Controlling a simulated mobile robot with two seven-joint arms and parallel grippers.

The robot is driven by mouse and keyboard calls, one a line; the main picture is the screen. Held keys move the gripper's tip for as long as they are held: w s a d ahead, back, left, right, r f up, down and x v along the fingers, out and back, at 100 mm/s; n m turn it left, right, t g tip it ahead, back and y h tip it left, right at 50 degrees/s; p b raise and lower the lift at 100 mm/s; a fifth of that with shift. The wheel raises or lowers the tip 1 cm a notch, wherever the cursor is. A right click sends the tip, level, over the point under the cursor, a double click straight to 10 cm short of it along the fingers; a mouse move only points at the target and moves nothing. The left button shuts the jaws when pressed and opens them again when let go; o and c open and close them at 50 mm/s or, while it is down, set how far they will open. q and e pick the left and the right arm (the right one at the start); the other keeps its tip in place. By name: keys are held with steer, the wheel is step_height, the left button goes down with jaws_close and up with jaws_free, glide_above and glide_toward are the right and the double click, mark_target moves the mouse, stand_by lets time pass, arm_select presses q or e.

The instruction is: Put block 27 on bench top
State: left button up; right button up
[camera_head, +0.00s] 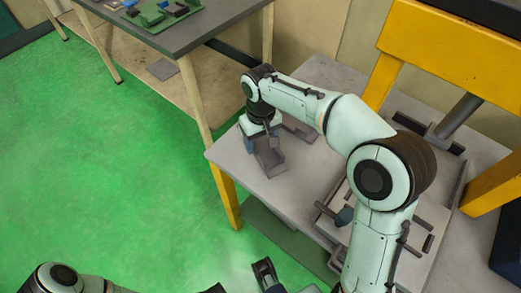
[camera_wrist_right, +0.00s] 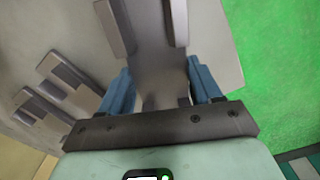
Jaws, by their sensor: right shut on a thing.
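My right gripper (camera_head: 264,128) points down over the light grey bench top (camera_head: 228,158), near its left front edge. It is shut on a grey-brown block (camera_head: 269,157) with raised sides. In the right wrist view, the blue fingers of the right gripper (camera_wrist_right: 160,88) press on both sides of the block (camera_wrist_right: 150,62). No number is readable on it, so I cannot confirm it is block 27. I cannot tell whether its underside touches the bench top. Parts of my left arm show at the bottom edge of the head view; its gripper state is unclear.
Similar grey blocks (camera_wrist_right: 68,80) lie beside the held one in the right wrist view. A fixture plate (camera_head: 425,222) and a yellow frame (camera_head: 440,40) stand to the right. Another table (camera_head: 215,28) with green parts is at the back left. Green floor lies left.

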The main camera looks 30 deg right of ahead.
mark_target(261, 146)
steer(key=shift+f+b, duration=0.5)
steer(key=shift+f, duration=1.7)
steer(key=shift+f, duration=0.1)
steer(key=o, duration=1.7)
steer(key=shift+c, duration=0.2)
step_height(261, 146, up, 11)
steer(key=p, duration=0.3)
steer(key=shift+r, duration=0.65)
